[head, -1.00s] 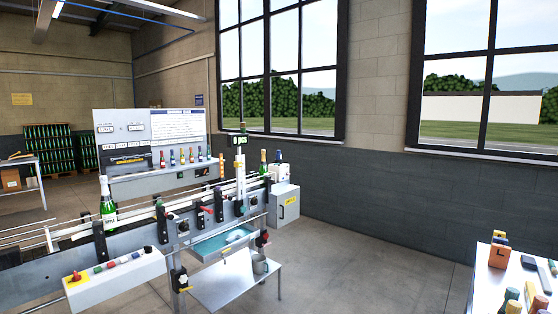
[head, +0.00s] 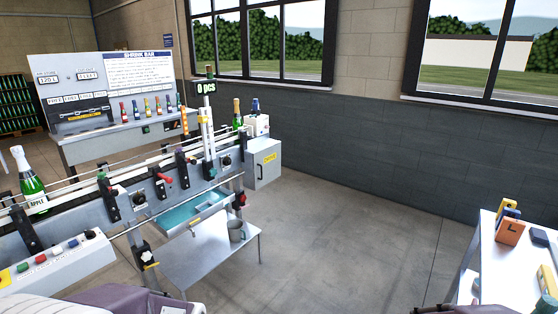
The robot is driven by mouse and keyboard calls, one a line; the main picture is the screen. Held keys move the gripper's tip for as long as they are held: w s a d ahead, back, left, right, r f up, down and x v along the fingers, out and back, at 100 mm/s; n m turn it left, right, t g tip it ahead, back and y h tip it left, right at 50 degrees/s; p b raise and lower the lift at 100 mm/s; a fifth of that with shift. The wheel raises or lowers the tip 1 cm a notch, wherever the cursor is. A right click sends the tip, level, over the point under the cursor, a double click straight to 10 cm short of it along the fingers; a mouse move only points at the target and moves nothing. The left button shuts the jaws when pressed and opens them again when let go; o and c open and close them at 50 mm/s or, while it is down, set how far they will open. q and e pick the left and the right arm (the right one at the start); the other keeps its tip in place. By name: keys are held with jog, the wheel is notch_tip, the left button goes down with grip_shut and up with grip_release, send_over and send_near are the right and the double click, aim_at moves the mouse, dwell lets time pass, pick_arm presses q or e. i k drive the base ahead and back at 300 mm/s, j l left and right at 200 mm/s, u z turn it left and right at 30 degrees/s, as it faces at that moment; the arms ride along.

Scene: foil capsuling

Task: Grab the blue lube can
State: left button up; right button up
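I cannot make out a thing that is clearly the blue lube can. A small teal and yellow item (head: 547,284) at the right edge is partly cut off and too small to name. A dark blue block (head: 540,237) lies above it on the white side table (head: 497,270). Neither of my grippers is in view.
The bottling line (head: 125,200) fills the left, with a green bottle (head: 32,183) on it and a control box (head: 60,262) in front. An orange block (head: 510,230) stands on the side table. Open floor lies between.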

aim_at(256, 103)
jog(key=i+z, duration=0.2)
jog(key=i, duration=0.4)
jog(key=i+j+z, duration=0.2)
jog(key=i, duration=0.45)
jog(key=i+j+z, duration=0.15)
jog(key=i, duration=0.45)
jog(key=i+u, duration=0.15)
jog(key=i, duration=0.35)
jog(key=i+u, duration=0.15)
jog(key=i, duration=0.3)
jog(key=i+l+u, duration=0.15)
jog(key=i, duration=0.35)
jog(key=i+l+u, duration=0.15)
jog(key=i, duration=0.3)
jog(key=i+u, duration=0.25)
jog(key=u, duration=0.15)
jog(key=i+l+u, duration=0.1)
jog(key=u, duration=0.35)
jog(key=i+l+u, duration=0.2)
jog(key=i+u, duration=0.2)
jog(key=i+l+u, duration=0.1)
jog(key=l+u, duration=0.15)
jog(key=u, duration=0.2)
jog(key=i+l+u, duration=0.15)
jog(key=l+u, duration=0.25)
jog(key=i+l+u, duration=0.1)
jog(key=u, duration=0.3)
jog(key=l, duration=0.1)
